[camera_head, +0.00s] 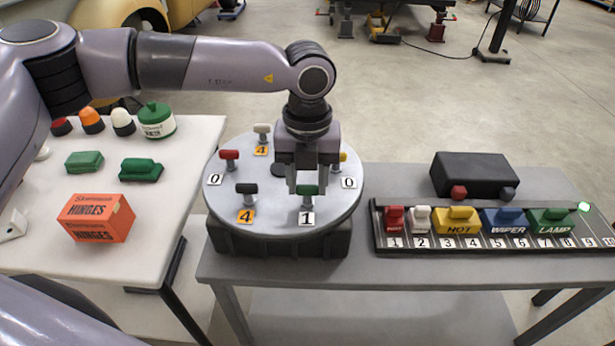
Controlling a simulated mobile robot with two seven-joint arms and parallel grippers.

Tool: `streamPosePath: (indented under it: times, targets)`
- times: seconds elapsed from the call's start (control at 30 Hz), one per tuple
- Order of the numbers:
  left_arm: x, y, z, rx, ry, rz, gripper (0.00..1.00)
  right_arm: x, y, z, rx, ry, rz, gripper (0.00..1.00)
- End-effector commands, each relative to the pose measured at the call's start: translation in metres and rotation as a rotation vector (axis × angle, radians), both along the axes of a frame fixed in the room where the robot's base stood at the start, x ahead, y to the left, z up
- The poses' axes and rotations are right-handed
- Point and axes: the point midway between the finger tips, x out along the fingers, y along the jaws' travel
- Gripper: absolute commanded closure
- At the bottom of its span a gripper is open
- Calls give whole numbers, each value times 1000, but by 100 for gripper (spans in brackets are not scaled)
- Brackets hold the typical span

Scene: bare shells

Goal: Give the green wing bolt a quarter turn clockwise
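The green wing bolt (308,190) stands on the near right part of a round grey plate (276,222), above a white tag reading 1 (307,218). Its bar runs left to right. My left gripper (307,188) points straight down over it, with one finger at each end of the bar. The fingers are apart. I cannot tell if they press on the bolt or only straddle it. My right gripper is not in view.
Red (229,155), black (246,189), pale (262,130) and yellow (343,157) bolts ring the plate, close to the gripper. A switch panel (480,243) and dark box (474,174) stand right. An orange hinges box (97,218) lies on the left table.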

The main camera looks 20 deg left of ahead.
Motion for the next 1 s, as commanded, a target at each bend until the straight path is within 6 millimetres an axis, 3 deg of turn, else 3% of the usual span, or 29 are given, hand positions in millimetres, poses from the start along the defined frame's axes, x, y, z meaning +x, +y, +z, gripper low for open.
streamPosePath:
  times: [0.47,1.0]
  targets:
    - [0,0,-1,0,0,-67,88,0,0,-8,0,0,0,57]
    - [1,0,-2,-1,-3,-515,88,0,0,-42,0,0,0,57]
